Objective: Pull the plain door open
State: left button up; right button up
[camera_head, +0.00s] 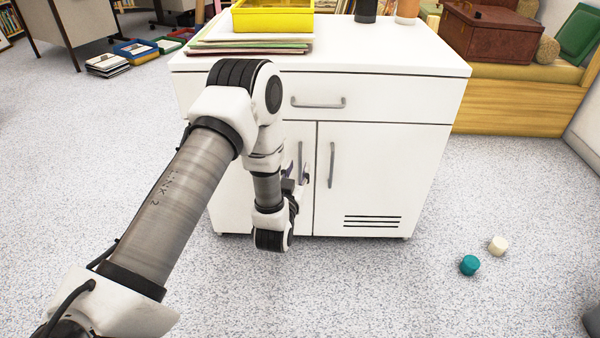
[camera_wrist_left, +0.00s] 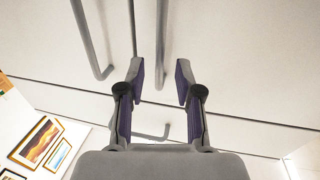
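The white cabinet (camera_head: 385,145) has two lower doors, both shut. The plain door (camera_head: 235,205) is on the left, largely hidden by my left arm. Its upright grey bar handle (camera_head: 299,155) shows beside the gripper. My left gripper (camera_head: 298,180) is low in front of this door. In the left wrist view, which looks upside down, the open gripper (camera_wrist_left: 160,82) has its purple-padded fingers on either side of the plain door's handle (camera_wrist_left: 162,40), with gaps on both sides. Whether the handle lies fully between the pads in depth is unclear. My right gripper is out of view.
The slotted door (camera_head: 370,175) has its own handle (camera_head: 332,165) to the right. A drawer (camera_head: 390,105) with a bar handle (camera_head: 318,104) is above. Floor before the cabinet is otherwise clear.

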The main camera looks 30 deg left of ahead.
aim_at(300, 164)
pick_arm(q)
jog(key=b+x, duration=0.1)
jog(key=x, duration=0.2)
jog(key=shift+w+a, duration=0.1)
jog(key=shift+w, duration=0.05)
grip_shut()
